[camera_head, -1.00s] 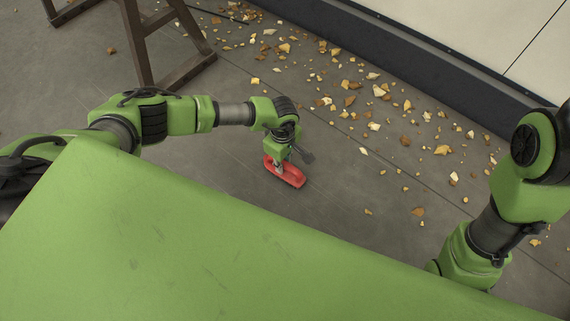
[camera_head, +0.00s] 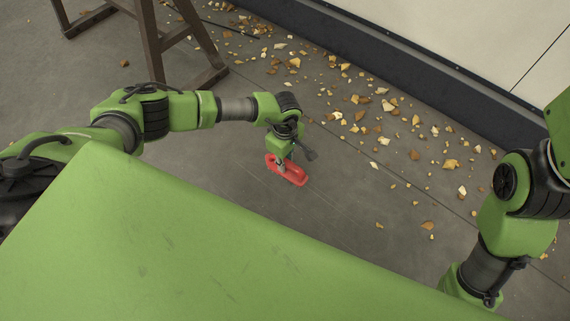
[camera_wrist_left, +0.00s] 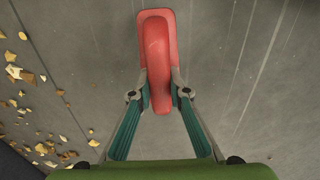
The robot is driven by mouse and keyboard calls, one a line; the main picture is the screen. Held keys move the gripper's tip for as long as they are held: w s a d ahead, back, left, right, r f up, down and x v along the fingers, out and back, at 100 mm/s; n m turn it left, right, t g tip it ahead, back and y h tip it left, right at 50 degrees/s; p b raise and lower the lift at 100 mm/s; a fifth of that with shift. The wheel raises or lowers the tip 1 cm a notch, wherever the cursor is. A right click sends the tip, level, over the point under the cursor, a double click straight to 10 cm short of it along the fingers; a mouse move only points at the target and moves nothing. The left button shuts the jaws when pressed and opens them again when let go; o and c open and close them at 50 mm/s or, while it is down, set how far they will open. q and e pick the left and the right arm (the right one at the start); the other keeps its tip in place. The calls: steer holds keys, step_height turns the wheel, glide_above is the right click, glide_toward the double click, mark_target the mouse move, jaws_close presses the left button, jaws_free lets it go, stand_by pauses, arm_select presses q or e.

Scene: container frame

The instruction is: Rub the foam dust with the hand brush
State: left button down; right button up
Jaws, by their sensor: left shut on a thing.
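The red hand brush (camera_head: 292,176) is held low over the grey floor, in front of my green body. My left gripper (camera_head: 281,162) is shut on it. In the left wrist view the brush (camera_wrist_left: 156,45) points up the picture, with the fingertips (camera_wrist_left: 160,88) pressed on both sides of its narrow handle. I cannot tell if its bristles touch the floor. The foam dust (camera_head: 360,115) lies as scattered yellow, orange and pale crumbs right of and beyond the brush, and at the left of the wrist view (camera_wrist_left: 22,75). My right gripper is out of view.
A dark wooden trestle (camera_head: 155,45) stands at the upper left, beyond my left arm. A pale wall panel (camera_head: 480,40) with a dark base strip (camera_head: 400,65) bounds the floor at the upper right. The floor around the brush is mostly bare.

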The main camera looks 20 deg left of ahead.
arm_select(q)
steer(key=shift+r+p, duration=0.9)
steer(key=shift+r, duration=0.7)
